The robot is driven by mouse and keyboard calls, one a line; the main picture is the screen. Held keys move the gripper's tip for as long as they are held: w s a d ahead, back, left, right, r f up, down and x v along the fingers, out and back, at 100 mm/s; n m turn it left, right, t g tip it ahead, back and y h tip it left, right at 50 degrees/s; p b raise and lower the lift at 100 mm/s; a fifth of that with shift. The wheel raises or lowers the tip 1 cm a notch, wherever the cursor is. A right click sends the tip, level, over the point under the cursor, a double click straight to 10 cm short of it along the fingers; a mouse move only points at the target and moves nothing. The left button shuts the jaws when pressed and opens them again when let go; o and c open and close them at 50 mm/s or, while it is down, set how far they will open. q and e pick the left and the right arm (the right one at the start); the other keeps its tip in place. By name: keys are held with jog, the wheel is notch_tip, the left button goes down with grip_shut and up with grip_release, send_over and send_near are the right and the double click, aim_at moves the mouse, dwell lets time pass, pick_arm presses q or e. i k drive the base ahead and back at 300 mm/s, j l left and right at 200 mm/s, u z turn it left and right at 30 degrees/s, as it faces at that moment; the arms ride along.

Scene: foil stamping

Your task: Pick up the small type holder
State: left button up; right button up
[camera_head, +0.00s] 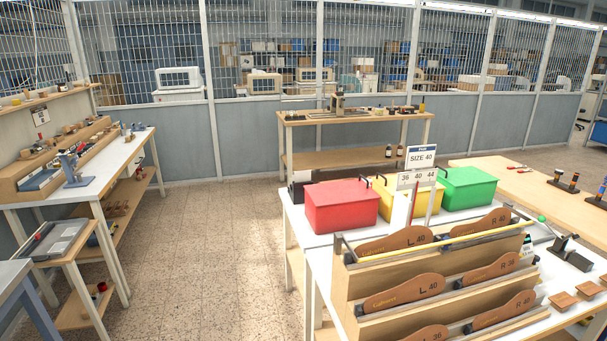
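I cannot make out for certain which thing is the small type holder. Small tools and wooden-handled pieces sit in and around a stepped wooden rack (62,152) on the white workbench (105,178) at the left. Neither of my grippers is in view.
Red (341,207), yellow (408,194) and green (468,188) bins and a rack of shoe-shaped boards (405,287) stand on the right table. A small side table (68,257) carries a grey tray. The speckled floor (220,250) between the tables is clear.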

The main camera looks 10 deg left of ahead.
aim_at(128, 139)
jog(key=i+j+u, duration=0.5)
jog(key=u, duration=0.25)
jog(key=i+u, duration=0.5)
jog(key=i, duration=3.25)
jog(key=i+u, duration=0.2)
jog(key=i, duration=0.3)
jog(key=i+l+u, duration=0.2)
jog(key=i, duration=0.25)
jog(key=i+l+u, duration=0.2)
jog(key=i, duration=0.3)
jog(key=i+l+u, duration=0.15)
jog(key=u, duration=0.35)
jog(key=i+l+u, duration=0.25)
jog(key=u, duration=0.2)
jog(key=i+l+u, duration=0.15)
jog(key=l+u, duration=0.15)
jog(key=u, duration=0.2)
jog(key=i+l+u, duration=0.2)
jog(key=l, duration=0.3)
jog(key=l+u, duration=0.2)
jog(key=l, duration=0.3)
jog(key=l+u, duration=0.2)
jog(key=l, duration=0.9)
